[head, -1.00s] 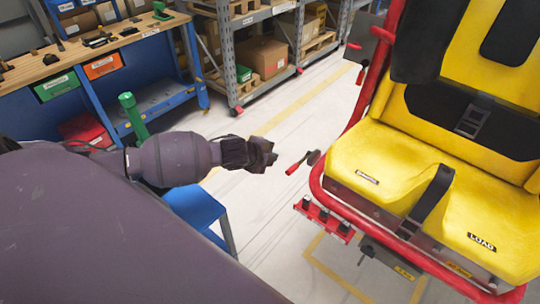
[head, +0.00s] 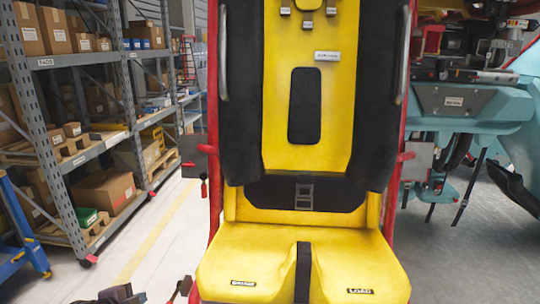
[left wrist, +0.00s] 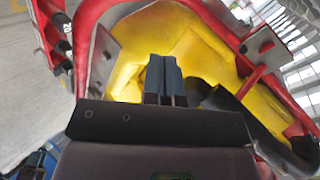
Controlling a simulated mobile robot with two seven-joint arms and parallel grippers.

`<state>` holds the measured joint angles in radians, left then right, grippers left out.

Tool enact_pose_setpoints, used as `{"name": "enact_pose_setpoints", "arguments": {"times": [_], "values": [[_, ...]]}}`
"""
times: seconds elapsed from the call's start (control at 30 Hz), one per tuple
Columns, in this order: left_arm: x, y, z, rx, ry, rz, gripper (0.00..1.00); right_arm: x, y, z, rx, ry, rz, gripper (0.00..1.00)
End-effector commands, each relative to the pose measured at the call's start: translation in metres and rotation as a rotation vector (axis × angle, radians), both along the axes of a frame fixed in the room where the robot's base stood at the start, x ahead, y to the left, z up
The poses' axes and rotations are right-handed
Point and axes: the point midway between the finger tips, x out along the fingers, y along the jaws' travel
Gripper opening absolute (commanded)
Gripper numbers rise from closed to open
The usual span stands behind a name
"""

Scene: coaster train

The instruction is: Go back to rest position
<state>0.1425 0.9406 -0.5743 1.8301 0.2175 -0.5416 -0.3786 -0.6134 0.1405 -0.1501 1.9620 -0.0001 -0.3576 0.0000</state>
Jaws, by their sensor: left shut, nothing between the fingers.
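My left gripper (head: 128,296) shows only in part at the bottom left edge of the head view. Its dark fingers also show in the left wrist view (left wrist: 163,78), close together with nothing between them. It is to the left of the yellow coaster seat (head: 249,262), apart from the cushion in the head view. The seat has black side pads, a buckle and a red tube frame (head: 214,120). In the left wrist view the red frame (left wrist: 92,20) and yellow seat (left wrist: 205,45) lie beyond the fingers. My right gripper is not in view.
Shelving (head: 128,85) with cardboard boxes (head: 104,190) stands at the left. A blue bench frame (head: 25,225) is at the far left edge. Teal machinery (head: 470,100) stands behind the seat at the right. The floor (head: 140,235) between shelving and seat is clear.

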Motion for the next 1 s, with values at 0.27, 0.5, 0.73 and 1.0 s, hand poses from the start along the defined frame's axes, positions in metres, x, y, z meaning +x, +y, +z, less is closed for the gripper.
{"name": "enact_pose_setpoints", "arguments": {"times": [0.27, 0.5, 0.73, 1.0], "values": [[-0.015, -0.047, 0.002, -0.326, -0.057, 0.096, 0.00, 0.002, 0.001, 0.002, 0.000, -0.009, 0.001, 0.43], [-0.057, -0.070, -0.022, -0.619, -0.058, 0.257, 0.00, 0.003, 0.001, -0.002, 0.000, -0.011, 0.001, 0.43], [-0.121, -0.068, -0.063, -0.826, -0.040, 0.494, 0.00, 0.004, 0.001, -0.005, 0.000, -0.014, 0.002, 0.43], [-0.201, -0.059, -0.114, -0.908, 0.029, 0.745, 0.00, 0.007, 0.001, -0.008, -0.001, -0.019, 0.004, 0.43]]}}
